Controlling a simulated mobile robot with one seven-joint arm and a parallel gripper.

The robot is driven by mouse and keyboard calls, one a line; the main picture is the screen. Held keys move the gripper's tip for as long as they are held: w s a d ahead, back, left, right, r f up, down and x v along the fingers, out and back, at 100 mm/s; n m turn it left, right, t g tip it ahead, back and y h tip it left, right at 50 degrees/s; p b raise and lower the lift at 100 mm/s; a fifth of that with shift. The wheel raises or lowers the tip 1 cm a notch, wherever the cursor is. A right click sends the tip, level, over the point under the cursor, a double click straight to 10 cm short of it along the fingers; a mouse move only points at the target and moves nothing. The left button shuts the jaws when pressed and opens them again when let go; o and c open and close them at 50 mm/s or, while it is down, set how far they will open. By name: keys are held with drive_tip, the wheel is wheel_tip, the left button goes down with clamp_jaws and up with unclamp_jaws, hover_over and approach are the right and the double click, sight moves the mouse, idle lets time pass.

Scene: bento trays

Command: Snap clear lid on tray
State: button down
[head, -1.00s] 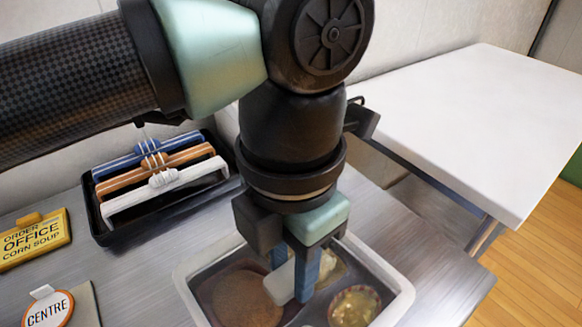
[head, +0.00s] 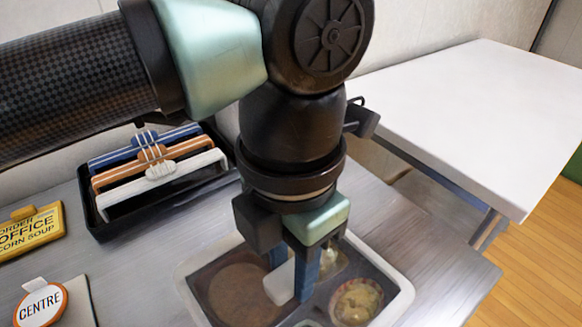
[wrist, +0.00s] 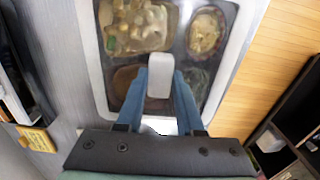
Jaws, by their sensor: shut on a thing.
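The bento tray (head: 401,303) sits on the metal counter with food in its compartments; its white rim also shows in the wrist view (wrist: 233,50). A clear lid appears to lie over the tray, as the food looks hazy; I cannot tell whether its edges are snapped down. My gripper (head: 293,285) points down over the tray's middle. In the wrist view its blue fingers (wrist: 160,88) are shut on a pale handle tab (wrist: 160,75), which seems to belong to the lid. The near part of the tray is cut off in the head view.
A black rack (head: 112,228) holds blue, orange and white handled pieces at the left. A yellow "Order Office Corn Soup" sign (head: 30,232) and a "Centre" tag (head: 42,304) lie left of the tray. A white table (head: 470,120) stands at the right.

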drive_tip(key=shift+f, duration=0.1)
idle(0.3)
drive_tip(key=shift+c, duration=2.3)
unclamp_jaws()
drive_tip(key=shift+o, duration=0.3)
drive_tip(key=o, duration=0.4)
drive_tip(key=shift+r+p, duration=2.8)
drive_tip(key=shift+r, duration=1.25)
